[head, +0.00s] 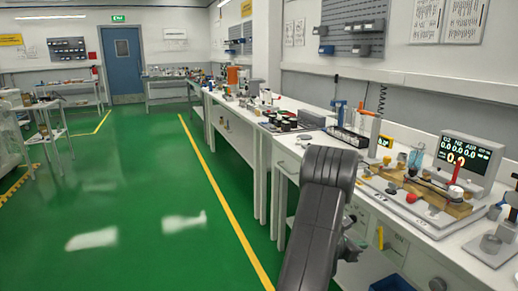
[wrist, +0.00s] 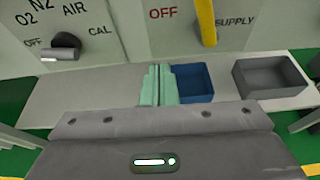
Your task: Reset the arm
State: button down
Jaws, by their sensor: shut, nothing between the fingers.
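My arm reaches up from the bottom of the head view, its dark grey links in front of the right-hand bench. My gripper (wrist: 158,86) shows in the wrist view as two pale green fingers, closed together with nothing between them. Its grey body fills the bottom of that view. The fingertips appear just left of a blue bin (wrist: 196,80); I cannot tell how far above the shelf they are. In the head view the fingers cannot be made out clearly.
A long white bench (head: 455,245) runs along the right, crowded with instruments and a gas monitor (head: 466,160). Its front panel carries a yellow handle (wrist: 206,22) and a grey knob (wrist: 60,54). A grey bin (wrist: 270,76) stands beside the blue one. Green floor (head: 150,190) lies open at left.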

jog(key=s+a, duration=0.4)
jog(key=a, duration=0.6)
jog(key=shift+a+r, duration=0.15)
